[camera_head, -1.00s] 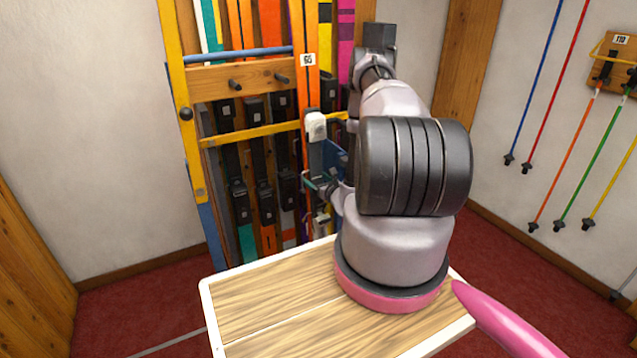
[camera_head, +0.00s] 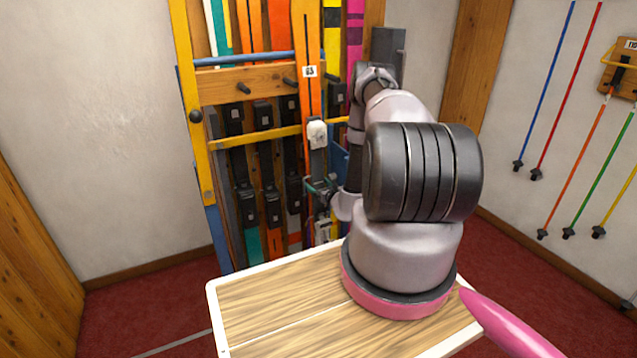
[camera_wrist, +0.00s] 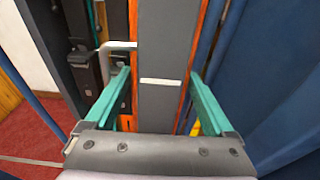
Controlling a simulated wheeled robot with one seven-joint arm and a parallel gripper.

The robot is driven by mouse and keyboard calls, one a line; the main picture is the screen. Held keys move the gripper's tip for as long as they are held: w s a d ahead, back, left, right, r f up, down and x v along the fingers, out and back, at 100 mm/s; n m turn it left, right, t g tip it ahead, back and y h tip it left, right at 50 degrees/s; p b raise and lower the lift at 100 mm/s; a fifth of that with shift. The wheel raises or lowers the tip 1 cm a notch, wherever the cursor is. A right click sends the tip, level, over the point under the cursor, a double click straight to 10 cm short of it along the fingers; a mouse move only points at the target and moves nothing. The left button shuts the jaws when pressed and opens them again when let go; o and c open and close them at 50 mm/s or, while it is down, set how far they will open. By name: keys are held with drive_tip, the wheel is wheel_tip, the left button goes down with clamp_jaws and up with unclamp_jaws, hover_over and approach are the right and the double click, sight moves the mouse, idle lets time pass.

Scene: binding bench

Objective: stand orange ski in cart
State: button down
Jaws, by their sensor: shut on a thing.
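The orange ski (camera_head: 306,40) stands upright at the front of the ski rack, with a small white number tag and a pale binding part lower down. My gripper (camera_head: 322,186) is at its lower binding section, partly hidden by my arm. In the wrist view the teal fingers of my gripper (camera_wrist: 158,76) are on either side of the ski (camera_wrist: 163,50), which shows a dark grey plate between orange edges. The ski's lower end is hidden. I cannot make out a cart for certain in these views.
The rack has a yellow frame (camera_head: 187,110), a wooden crossbar with pegs (camera_head: 230,84) and a blue bar (camera_head: 245,58). Several other skis stand close behind. Blue panels (camera_wrist: 285,75) are close right of my gripper. Ski poles (camera_head: 577,150) hang on the right wall.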

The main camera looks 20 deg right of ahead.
drive_tip(key=shift+w+f, duration=0.3)
drive_tip(key=shift+f, duration=1.15)
unclamp_jaws()
drive_tip(key=shift+s+f, duration=0.1)
drive_tip(key=shift+f, duration=0.05)
drive_tip(key=s+r, duration=0.2)
drive_tip(key=s, duration=1)
drive_tip(key=shift+s+d, duration=0.25)
drive_tip(key=shift+s, duration=0.15)
idle(0.9)
